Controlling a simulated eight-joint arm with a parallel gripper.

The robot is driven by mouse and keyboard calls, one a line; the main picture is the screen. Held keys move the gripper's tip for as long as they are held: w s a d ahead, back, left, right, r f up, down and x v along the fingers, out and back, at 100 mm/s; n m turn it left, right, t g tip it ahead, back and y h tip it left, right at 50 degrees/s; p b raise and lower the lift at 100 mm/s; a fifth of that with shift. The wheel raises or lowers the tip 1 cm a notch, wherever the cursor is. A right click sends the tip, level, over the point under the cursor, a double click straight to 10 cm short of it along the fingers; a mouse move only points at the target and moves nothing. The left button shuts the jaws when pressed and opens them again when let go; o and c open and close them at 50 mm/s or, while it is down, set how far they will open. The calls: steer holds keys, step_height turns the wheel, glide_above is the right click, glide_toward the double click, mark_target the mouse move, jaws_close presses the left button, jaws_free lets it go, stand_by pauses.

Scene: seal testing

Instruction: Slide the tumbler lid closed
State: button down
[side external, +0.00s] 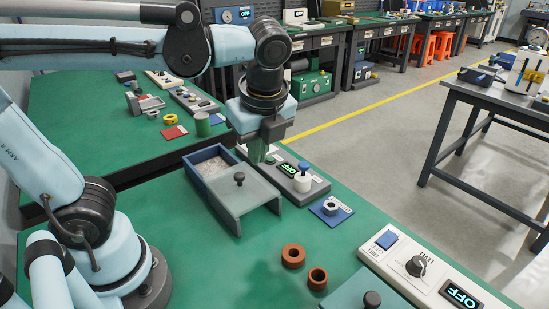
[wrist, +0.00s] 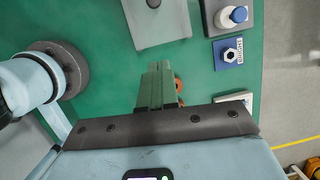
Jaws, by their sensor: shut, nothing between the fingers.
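The tumbler is a blue open-topped box (side external: 196,178) holding pale grainy material. Its grey lid (side external: 252,197) with a dark knob (side external: 239,178) sits off toward the near right, so part of the inside shows. The lid also shows at the top of the wrist view (wrist: 165,30), with its knob (wrist: 153,3) cut by the edge. My gripper (side external: 257,158) is above the table near the lid's far side in the side view; its fingers partly merge with the green background. In the wrist view its green fingers (wrist: 158,68) are together and empty, apart from the lid.
A control box with a blue-topped white knob (side external: 303,178) stands right of the lid. A blue pad with a nut (side external: 331,210) lies nearby. Two orange-brown rings (side external: 293,256) lie in front. A white control panel (side external: 420,268) is at the near right. Green tabletop between is clear.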

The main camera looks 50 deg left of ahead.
steer(key=m, duration=0.1)
glide_toward(242, 187)
steer(key=d+f, duration=0.2)
steer(key=d, duration=0.1)
steer(key=shift+s+d+f, duration=0.1)
steer(key=shift+d+f, duration=0.15)
steer(key=shift+f, duration=0.15)
steer(key=a, duration=0.1)
steer(key=a+f, duration=0.1)
steer(key=shift+a, duration=0.35)
steer(key=shift+w+a, duration=0.3)
steer(key=shift+a, duration=0.35)
steer(key=shift+a, duration=0.2)
steer(key=a, duration=1.4)
steer(key=shift+d, duration=0.1)
